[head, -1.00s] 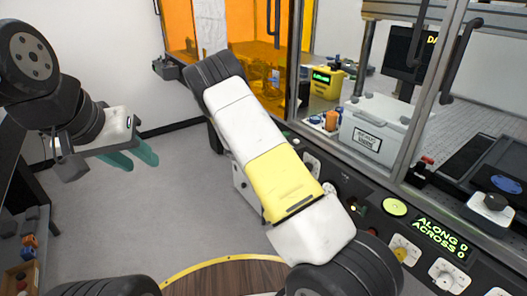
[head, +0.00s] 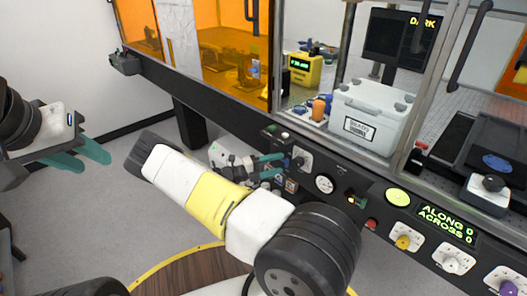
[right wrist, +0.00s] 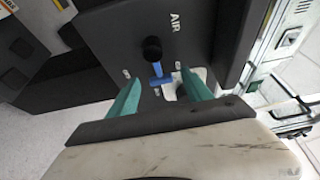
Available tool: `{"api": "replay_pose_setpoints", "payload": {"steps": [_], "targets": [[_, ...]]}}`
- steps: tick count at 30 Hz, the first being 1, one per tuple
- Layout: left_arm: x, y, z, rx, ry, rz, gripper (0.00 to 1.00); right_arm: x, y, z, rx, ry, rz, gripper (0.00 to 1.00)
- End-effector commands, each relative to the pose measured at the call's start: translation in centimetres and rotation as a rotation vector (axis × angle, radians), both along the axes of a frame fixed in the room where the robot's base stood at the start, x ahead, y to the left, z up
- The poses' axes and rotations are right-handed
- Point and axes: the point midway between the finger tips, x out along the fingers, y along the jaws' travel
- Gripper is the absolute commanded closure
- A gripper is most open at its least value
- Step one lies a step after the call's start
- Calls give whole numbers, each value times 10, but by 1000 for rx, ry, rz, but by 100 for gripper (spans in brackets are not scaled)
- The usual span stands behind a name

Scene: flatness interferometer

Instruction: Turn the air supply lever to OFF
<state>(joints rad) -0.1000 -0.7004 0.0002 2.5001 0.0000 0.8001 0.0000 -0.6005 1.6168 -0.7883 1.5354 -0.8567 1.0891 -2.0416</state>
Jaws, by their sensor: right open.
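The air supply lever shows in the right wrist view as a blue handle (right wrist: 160,79) with a black round knob (right wrist: 152,49), on a dark panel marked AIR. Small labels around it are too small to read. My right gripper (right wrist: 161,77) is open, its two teal fingers on either side of the blue handle in this view; I cannot tell whether they touch it. In the head view my right gripper (head: 273,168) is at the bench's front panel, left of the round gauge. My left gripper (head: 82,157) is open and empty over the floor at the left.
The dark front panel carries a gauge (head: 324,184), a lit green button (head: 397,197), a display (head: 446,224) and several knobs. Above it, a white box (head: 368,118) and a yellow device (head: 305,70) stand behind the enclosure frame. The floor at left is clear.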

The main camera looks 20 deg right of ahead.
Motion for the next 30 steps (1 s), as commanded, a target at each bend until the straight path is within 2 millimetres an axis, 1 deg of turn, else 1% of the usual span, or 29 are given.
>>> {"api": "replay_pose_setpoints", "payload": {"steps": [1, 4, 13, 14, 15, 17, 18, 22, 23, 30], "targets": [[0, 0, 0, 0, 0, 0, 64, -1, -7, 0, -2, 1, -2, 42], [0, 0, 0, 0, 0, 0, 64, 0, -14, 0, 0, 0, -1, 42], [0, 0, 0, 0, 0, 0, 64, 0, -18, 0, 0, 0, 0, 42], [0, 0, 0, 0, 0, 0, 64, 0, -18, 0, 0, 0, 0, 44], [0, 0, 0, 0, 0, 0, 64, 0, -18, 0, 0, 0, 0, 52], [0, 0, 0, 0, 0, 0, 64, 0, -18, 0, 0, 0, 0, 63], [0, 0, 0, 0, 0, 0, 64, 0, -18, 0, 1, 0, 0, 71], [0, 0, 0, 0, 0, 0, 64, 0, -17, 0, 1, 0, 0, 97], [0, 0, 0, 0, 0, 0, 64, 0, -17, 0, 1, 0, 0, 100], [0, 0, 0, 0, 0, 0, 64, 0, -17, -1, 9, -18, -1, 100]]}}
